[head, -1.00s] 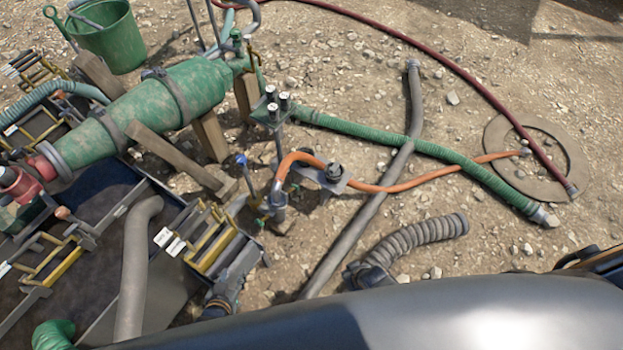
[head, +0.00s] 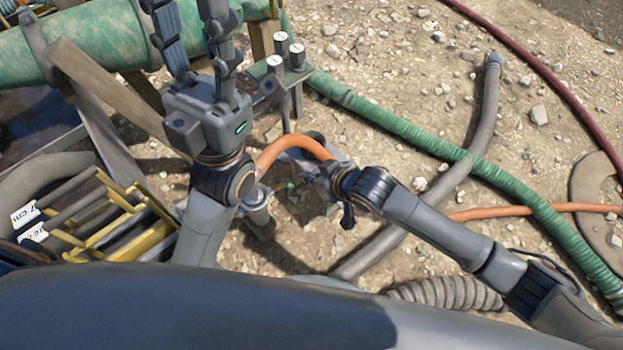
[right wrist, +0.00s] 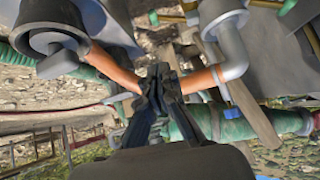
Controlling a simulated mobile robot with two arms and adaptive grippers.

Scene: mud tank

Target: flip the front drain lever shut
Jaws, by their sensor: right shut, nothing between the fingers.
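My right gripper (head: 322,174) is shut and empty beside the orange hose (head: 295,146). In the right wrist view its closed fingers (right wrist: 158,82) are in front of the hose, which shows on both sides; I cannot tell if they touch. A small blue handle (right wrist: 232,112) shows behind, right of the fingers; I cannot tell if it is the front drain lever. The lever is not clearly seen in the head view, where my arms cover much of the pipe fittings (head: 256,198). My left gripper (head: 190,25) is open and empty at the upper left, its fingers apart.
A green ribbed hose (head: 400,128) and a grey pipe (head: 485,115) cross on the gravel at right. Yellow-framed racks (head: 110,215) stand at the tank's left. A stand with several white-capped cylinders (head: 296,58) is right of my left gripper. Open gravel (head: 420,50) lies at the back.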

